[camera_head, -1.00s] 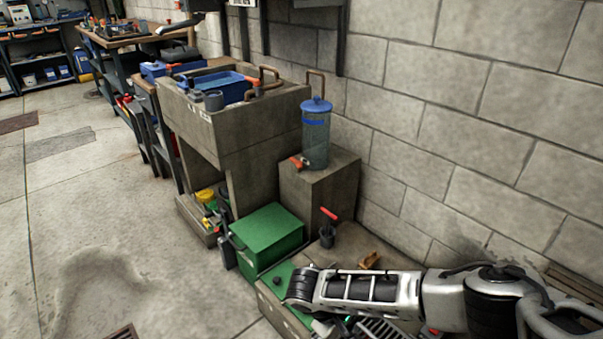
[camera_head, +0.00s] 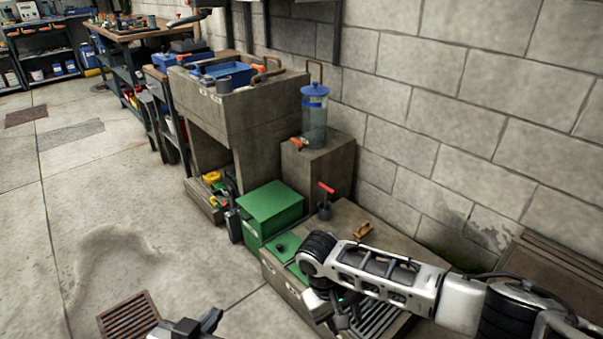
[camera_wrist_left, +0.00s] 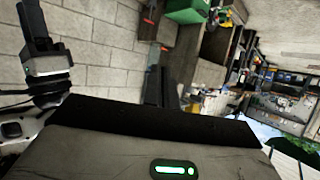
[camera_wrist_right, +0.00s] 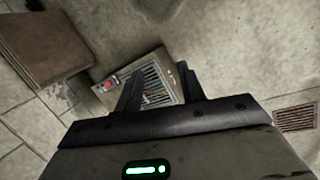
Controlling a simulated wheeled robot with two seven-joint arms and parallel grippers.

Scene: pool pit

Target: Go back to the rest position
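My left gripper (camera_head: 208,322) shows at the bottom edge of the head view, over bare floor, with its arm mostly out of frame. In the left wrist view its dark fingers (camera_wrist_left: 159,86) are close together with nothing visible between them. My right arm comes in from the right in the head view. My right gripper (camera_head: 340,318) hangs over the front of the low concrete bench (camera_head: 395,240), partly hidden by its own wrist. In the right wrist view its two fingers (camera_wrist_right: 160,88) are apart and empty, above a slotted metal grate (camera_wrist_right: 160,82).
A green box (camera_head: 270,208) stands beside the low bench. A red-handled item (camera_head: 325,203) and a small wooden piece (camera_head: 363,230) stand on the bench. A blue-lidded clear dispenser (camera_head: 314,118) sits on a concrete block. A floor drain (camera_head: 128,316) lies in open floor at left.

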